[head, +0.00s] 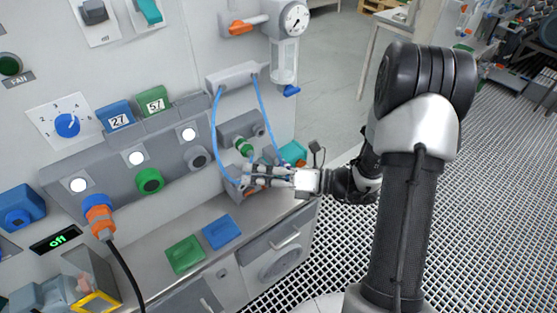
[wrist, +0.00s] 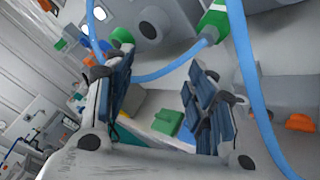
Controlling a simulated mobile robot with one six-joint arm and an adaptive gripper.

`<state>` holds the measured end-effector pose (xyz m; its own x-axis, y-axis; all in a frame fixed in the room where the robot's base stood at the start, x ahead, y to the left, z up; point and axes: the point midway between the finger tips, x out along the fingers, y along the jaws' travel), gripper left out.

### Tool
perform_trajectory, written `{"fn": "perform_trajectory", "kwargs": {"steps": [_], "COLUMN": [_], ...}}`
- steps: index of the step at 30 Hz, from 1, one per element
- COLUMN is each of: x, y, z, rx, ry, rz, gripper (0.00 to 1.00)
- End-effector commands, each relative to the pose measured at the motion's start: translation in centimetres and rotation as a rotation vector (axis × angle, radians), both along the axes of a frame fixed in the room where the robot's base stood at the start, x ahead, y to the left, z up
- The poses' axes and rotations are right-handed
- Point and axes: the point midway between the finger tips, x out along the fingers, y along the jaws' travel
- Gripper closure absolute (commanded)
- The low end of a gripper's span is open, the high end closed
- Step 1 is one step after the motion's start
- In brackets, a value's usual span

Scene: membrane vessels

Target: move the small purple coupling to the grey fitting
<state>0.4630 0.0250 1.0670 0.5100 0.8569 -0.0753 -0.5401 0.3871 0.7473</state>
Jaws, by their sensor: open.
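My gripper (head: 248,175) reaches left from the arm to the wall panel, with its fingers near the lower ends of the blue hoses. In the wrist view the two fingers (wrist: 160,68) stand wide apart with nothing held between them. I cannot make out a small purple coupling in either view; it may be hidden by the gripper or hoses. Grey round fittings show on the panel, one on the grey block (head: 258,130) above my gripper. A grey round port (wrist: 148,29) shows beyond the fingers in the wrist view. I cannot tell which is the task's grey fitting.
A blue hose (head: 217,135) loops down close to my fingers and crosses the wrist view (wrist: 250,75). A green connector (head: 243,147) sits above them. Green (head: 185,254) and blue (head: 221,231) trays lie on the ledge below. An orange-handled valve (head: 245,27) is above.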

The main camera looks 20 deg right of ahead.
Motion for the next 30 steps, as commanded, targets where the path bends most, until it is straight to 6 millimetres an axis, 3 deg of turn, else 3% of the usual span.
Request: {"fn": "perform_trajectory", "kwargs": {"steps": [1, 6, 12, 15, 21, 30], "x": [0.9, 3.3, 3.6, 3.4, 3.1, 3.1], "y": [-1.6, -7.3, -12.6, -14.2, -15.5, -15.5], "z": [-2.0, -7.5, -13.3, -15.2, -16.7, -16.7], "rx": [0.074, 0.31, 0.513, 0.575, 0.625, 0.625], "ry": [0.063, 0.23, 0.35, 0.382, 0.404, 0.404], "rz": [-0.082, -0.349, -0.584, -0.656, -0.715, -0.716], "gripper": [0.49, 0.49, 0.49, 0.49, 0.49, 0.49]}}
